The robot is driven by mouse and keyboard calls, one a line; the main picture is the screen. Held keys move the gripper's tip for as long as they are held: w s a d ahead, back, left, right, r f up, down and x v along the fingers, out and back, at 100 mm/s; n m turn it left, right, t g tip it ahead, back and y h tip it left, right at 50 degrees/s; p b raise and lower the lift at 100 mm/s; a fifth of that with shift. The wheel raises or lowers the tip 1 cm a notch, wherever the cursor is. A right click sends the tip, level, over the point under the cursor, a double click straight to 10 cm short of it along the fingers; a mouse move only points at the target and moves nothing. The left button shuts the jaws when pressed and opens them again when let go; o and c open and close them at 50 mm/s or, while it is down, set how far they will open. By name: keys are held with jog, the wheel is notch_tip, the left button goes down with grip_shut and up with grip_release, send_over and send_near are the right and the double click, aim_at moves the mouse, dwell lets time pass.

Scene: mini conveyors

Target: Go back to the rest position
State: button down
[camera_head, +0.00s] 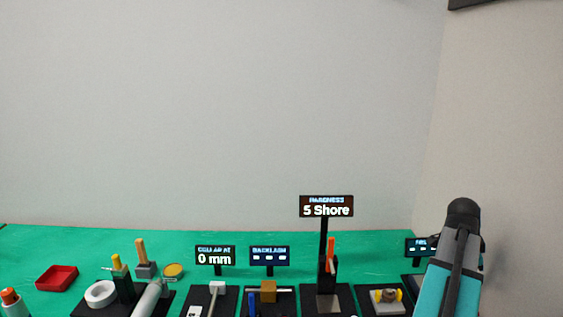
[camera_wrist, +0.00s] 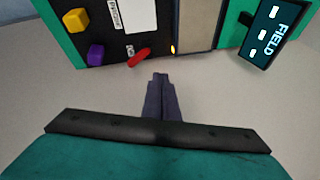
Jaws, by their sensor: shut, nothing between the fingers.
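My gripper (camera_wrist: 160,80) shows in the wrist view with its dark fingers together and nothing between them. It is over bare pale floor, in front of the edge of a green bench (camera_wrist: 228,45). In the head view my teal and black arm rises at the right, and the fingertips cannot be made out there. No rest position is marked in either view.
In the wrist view, a black panel with a yellow block (camera_wrist: 76,20), a purple block (camera_wrist: 95,54) and a red piece (camera_wrist: 139,57) lies beyond the fingers. A FIELD display (camera_wrist: 268,35) stands right. The head view shows a HARDNESS display (camera_head: 326,206) and red tray (camera_head: 57,278).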

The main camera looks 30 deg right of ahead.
jog(key=shift+p+x, duration=0.55)
jog(key=shift+x, duration=2.3)
jog(key=shift+w, duration=0.25)
